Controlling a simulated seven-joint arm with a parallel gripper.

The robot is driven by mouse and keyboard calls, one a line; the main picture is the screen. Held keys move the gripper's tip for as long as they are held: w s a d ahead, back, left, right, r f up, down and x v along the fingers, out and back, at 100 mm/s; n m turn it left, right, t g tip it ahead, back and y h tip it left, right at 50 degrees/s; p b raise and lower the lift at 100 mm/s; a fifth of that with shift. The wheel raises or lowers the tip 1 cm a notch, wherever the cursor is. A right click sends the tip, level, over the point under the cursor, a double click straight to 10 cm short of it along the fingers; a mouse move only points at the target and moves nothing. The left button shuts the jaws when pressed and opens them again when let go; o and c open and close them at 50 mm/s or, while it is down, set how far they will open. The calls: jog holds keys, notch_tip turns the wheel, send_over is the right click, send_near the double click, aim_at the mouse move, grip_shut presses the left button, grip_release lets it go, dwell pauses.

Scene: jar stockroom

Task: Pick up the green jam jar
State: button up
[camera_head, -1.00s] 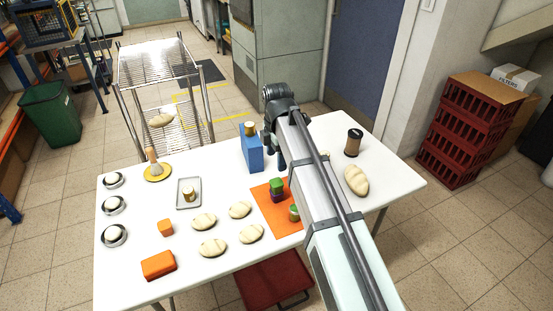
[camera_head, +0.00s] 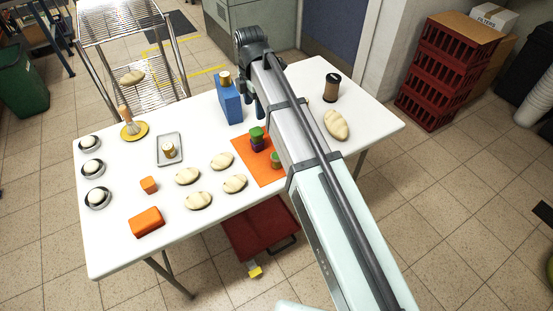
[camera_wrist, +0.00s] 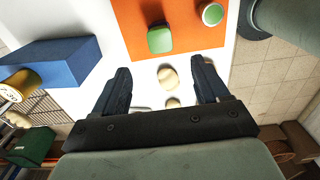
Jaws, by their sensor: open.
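An orange mat (camera_head: 246,158) lies on the white table, partly hidden behind my arm. On it a small jar with a round green top (camera_head: 276,159) stands beside my arm; its top also shows at the upper right in the wrist view (camera_wrist: 212,14). A green piece (camera_head: 257,135) sits on a purple one (camera_head: 257,146) nearby; from above the green piece looks squarish (camera_wrist: 160,39). My gripper (camera_wrist: 163,82) is open and empty. It is above the table, beside the blue box, with both green tops beyond its fingertips in the wrist view.
The blue box (camera_head: 230,102) with a small jar on top stands close to my gripper. Several bread rolls (camera_head: 198,200), a grey tray (camera_head: 163,136) and orange blocks (camera_head: 146,221) lie left of the mat. A dark-lidded jar (camera_head: 331,88) stands at the right.

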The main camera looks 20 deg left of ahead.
jog(key=shift+c, duration=0.2)
dwell(0.4)
jog(key=m+y, duration=0.2)
jog(key=m, duration=0.8)
send_over(277, 157)
jog(key=w+d, duration=0.1)
notch_tip(277, 157, down, 4)
jog(key=f, duration=0.5)
jog(key=a+f, duration=0.1)
jog(key=f, duration=0.2)
jog(key=shift+s+a+f, duration=0.1)
jog(key=shift+f, duration=0.85)
jog(key=shift+s+a+f, duration=0.1)
jog(key=shift+f, duration=1.6)
